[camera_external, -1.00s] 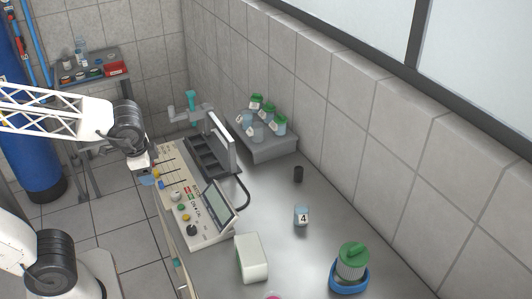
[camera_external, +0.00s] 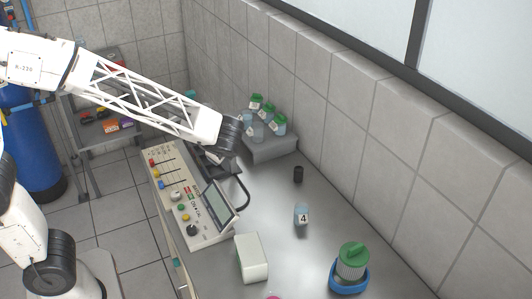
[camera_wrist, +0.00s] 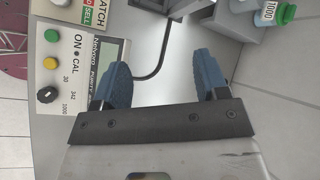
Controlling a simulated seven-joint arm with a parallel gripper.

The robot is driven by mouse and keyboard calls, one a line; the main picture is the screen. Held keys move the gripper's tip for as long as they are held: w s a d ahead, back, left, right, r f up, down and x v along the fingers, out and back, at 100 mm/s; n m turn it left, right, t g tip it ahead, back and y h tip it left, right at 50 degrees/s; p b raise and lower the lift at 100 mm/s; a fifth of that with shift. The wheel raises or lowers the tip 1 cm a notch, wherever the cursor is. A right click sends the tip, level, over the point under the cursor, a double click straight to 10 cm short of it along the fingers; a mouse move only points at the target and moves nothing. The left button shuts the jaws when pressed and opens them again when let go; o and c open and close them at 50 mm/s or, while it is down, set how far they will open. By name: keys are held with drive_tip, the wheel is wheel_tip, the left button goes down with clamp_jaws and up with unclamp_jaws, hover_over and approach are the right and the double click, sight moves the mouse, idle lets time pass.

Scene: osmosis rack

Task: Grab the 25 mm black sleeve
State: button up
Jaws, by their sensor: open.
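A small black cylinder, which looks like the black sleeve (camera_external: 298,174), stands upright on the steel bench to the right of the grey bottle stand. I cannot read its size, and I do not make it out in the wrist view. My gripper (camera_wrist: 163,78) shows two blue fingers spread apart with nothing between them, above the bench beside the control panel. In the external view my gripper is mostly hidden by my wrist, left of the black cylinder and apart from it.
The control panel (camera_external: 184,204) with knobs and a screen lies left. A grey stand (camera_external: 275,148) holds several green-capped bottles. Bench around the cylinder is clear.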

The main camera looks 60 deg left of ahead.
drive_tip(key=w+d+f+m+t+y, duration=0.15)
drive_tip(key=w+f+m, duration=0.4)
drive_tip(key=w, duration=0.75)
drive_tip(key=m+t+y, duration=0.2)
drive_tip(key=m+t, duration=0.2)
drive_tip(key=m, duration=0.3)
approach(299, 170)
drive_tip(key=x, duration=0.5)
drive_tip(key=shift+d+f, duration=0.1)
drive_tip(key=shift+f, duration=0.1)
drive_tip(key=shift+x, duration=1.3)
drive_tip(key=shift+x, duration=2.6)
drive_tip(key=shift+s, duration=0.1)
drive_tip(key=c, duration=1)
drive_tip(key=shift+r, duration=0.25)
